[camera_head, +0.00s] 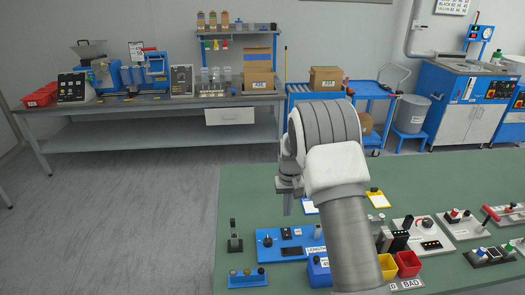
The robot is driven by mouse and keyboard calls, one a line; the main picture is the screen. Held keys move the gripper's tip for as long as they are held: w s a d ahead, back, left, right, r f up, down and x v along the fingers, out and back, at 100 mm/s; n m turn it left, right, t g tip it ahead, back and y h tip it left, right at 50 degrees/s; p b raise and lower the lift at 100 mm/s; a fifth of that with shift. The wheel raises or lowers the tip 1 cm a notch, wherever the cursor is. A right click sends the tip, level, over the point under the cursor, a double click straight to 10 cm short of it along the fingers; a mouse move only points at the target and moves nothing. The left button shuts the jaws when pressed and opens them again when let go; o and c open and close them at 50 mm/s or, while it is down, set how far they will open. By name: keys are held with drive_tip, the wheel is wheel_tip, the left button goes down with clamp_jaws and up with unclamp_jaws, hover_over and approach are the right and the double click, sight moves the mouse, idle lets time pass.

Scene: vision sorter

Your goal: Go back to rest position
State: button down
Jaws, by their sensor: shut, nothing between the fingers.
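My gripper (287,201) hangs above the green table (240,200), left of my white and grey arm. It is shut and empty, pointing down, with clear air between its tip and the table as far as I can tell. My arm rises from the front and hides part of the table's middle. No separate marker of a rest position shows.
Below the gripper stand a blue length device (291,243), a black lever (234,237) and a blue bin (319,271). A yellow bin (387,266) and a red bin (408,263) stand right of my arm. The table's back left is bare.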

drive_tip(key=s+r+t, duration=0.1)
drive_tip(key=s+r, duration=0.6)
drive_tip(key=r, duration=0.4)
drive_tip(key=s+r+t, duration=0.2)
drive_tip(key=s+r, duration=0.4)
drive_tip(key=r, duration=0.6)
drive_tip(key=s+r+t, duration=0.1)
drive_tip(key=s+r, duration=0.1)
drive_tip(key=s, duration=0.8)
drive_tip(key=s+r+t, duration=0.1)
drive_tip(key=s+r, duration=0.1)
drive_tip(key=s, duration=0.9)
drive_tip(key=shift+s+r+t, duration=0.2)
drive_tip(key=shift+t, duration=0.1)
